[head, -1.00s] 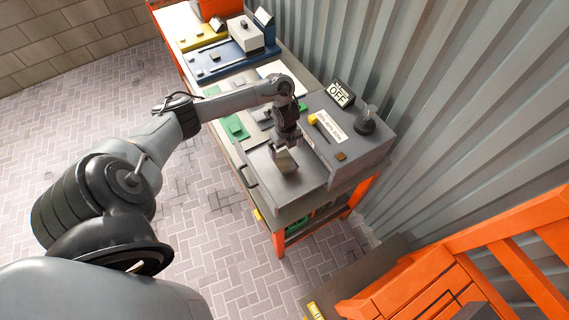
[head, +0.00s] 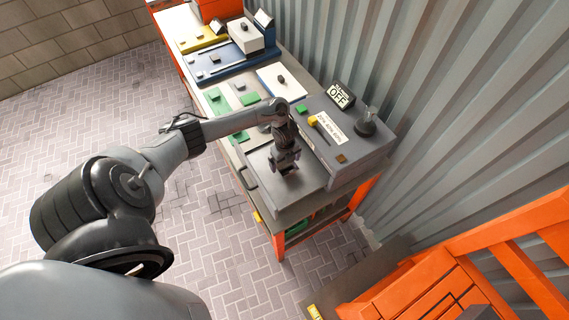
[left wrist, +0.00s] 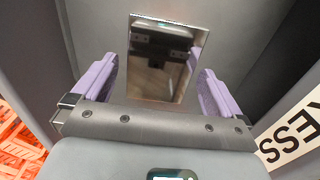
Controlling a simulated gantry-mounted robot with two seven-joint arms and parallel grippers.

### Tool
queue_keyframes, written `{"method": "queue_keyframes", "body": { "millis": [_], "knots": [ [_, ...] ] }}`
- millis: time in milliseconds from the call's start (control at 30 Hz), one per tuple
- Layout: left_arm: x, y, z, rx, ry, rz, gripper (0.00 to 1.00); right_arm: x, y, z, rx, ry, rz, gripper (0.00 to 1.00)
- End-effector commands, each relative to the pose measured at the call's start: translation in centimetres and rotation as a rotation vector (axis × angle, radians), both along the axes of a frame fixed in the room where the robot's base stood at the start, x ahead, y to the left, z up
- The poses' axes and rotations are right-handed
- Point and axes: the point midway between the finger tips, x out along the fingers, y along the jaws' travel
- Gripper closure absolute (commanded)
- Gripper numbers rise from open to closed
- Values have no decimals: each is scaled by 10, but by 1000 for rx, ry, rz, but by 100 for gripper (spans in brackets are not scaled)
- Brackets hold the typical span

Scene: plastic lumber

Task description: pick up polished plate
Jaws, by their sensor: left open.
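The polished plate (left wrist: 168,60) is a small, mirror-like rectangle in the left wrist view. It lies in the grey tray of the press, and my gripper's dark underside shows reflected in it. My left gripper (left wrist: 156,72) is open, with one purple finger on each side of the plate in that view. The fingers look apart from the plate, but the height gap is hard to judge. In the head view my left gripper (head: 284,166) is low over the tray (head: 300,194) and largely covers the plate. My right gripper is not in view.
The grey press housing (head: 352,148) stands right of the tray, with a yellow-knobbed lever and an OFF sign (head: 340,95). White, blue and yellow stations line the bench behind. A corrugated wall (head: 450,100) is at the right. An orange structure (head: 460,285) stands at the lower right.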

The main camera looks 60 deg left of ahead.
Motion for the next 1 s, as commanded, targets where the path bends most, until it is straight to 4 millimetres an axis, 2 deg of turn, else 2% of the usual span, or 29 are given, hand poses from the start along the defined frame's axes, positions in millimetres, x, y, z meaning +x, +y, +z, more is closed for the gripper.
{"method": "queue_keyframes", "body": {
  "millis": [67,433,767,1000],
  "knots": [
    [0,0,0,0,0,0,2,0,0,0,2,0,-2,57],
    [0,0,0,0,0,0,58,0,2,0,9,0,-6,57],
    [1,1,5,1,-3,0,60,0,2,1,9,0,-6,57],
    [2,1,38,1,-5,-2,60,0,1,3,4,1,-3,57]
  ]
}}
